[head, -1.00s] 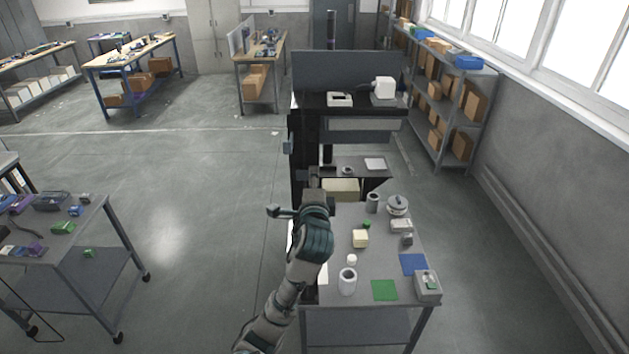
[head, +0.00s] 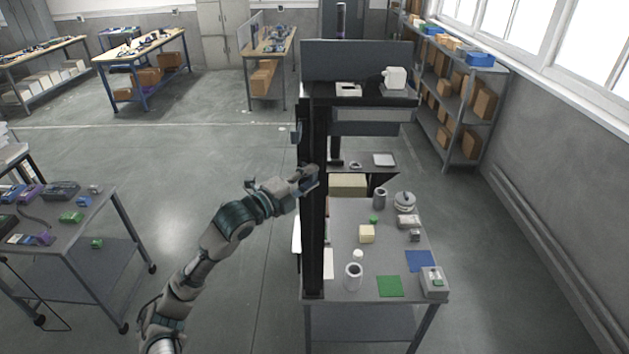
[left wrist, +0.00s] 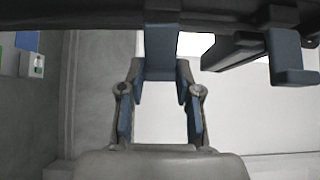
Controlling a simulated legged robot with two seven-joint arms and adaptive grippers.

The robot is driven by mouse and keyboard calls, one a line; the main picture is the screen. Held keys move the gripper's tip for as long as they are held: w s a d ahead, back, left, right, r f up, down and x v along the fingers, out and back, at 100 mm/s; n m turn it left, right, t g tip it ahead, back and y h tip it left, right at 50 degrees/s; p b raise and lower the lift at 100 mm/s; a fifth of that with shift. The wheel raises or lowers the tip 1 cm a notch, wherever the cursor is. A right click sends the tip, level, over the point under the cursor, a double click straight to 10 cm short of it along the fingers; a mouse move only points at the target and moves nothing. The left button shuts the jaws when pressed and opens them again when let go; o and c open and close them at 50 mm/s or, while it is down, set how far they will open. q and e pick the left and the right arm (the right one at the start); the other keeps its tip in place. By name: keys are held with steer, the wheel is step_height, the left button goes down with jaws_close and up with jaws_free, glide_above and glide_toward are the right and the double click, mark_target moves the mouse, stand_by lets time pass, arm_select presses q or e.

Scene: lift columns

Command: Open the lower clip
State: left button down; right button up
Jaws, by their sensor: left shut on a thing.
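A tall black column (head: 314,240) stands at the left edge of the workbench. My left gripper (head: 309,180) reaches it from the left at mid height and is shut on the lower clip, a blue-grey block. In the left wrist view the lower clip (left wrist: 160,52) hangs from a dark bar, between the two fingers of my left gripper (left wrist: 160,92). The upper clip (head: 295,136) sits higher on the column's left side. Another blue-grey hooked piece (left wrist: 288,58) shows at the right in the left wrist view. My right gripper is out of view.
The workbench (head: 340,225) right of the column holds a white cup (head: 353,276), a green mat (head: 390,286), a blue mat (head: 420,261) and a grey box (head: 434,283). A cart (head: 75,225) with small items stands at the left. The floor between is clear.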

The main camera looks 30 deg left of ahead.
mark_target(310, 178)
arm_select(q)
steer(key=shift+s+a+f+m+g+h+b, duration=0.1)
steer(key=shift+s+a+m+g+h+b, duration=0.35)
steer(key=shift+m+g+h+b, duration=0.95)
steer(key=shift+s+a+f+m+g+h+b, duration=0.1)
steer(key=shift+a+m+g+h+b, duration=0.2)
steer(key=shift+a+m+g+h, duration=0.85)
steer(key=shift+s+m+g+h+b, duration=0.3)
steer(key=shift+m+g+h+b, duration=0.8)
steer(key=shift+h, duration=1.45)
steer(key=shift+m, duration=0.35)
steer(key=shift+t, duration=0.25)
steer(key=c, duration=0.8)
jaws_free()
steer(key=shift+a, duration=0.1)
steer(key=shift+w+a, duration=0.1)
steer(key=shift+w, duration=0.05)
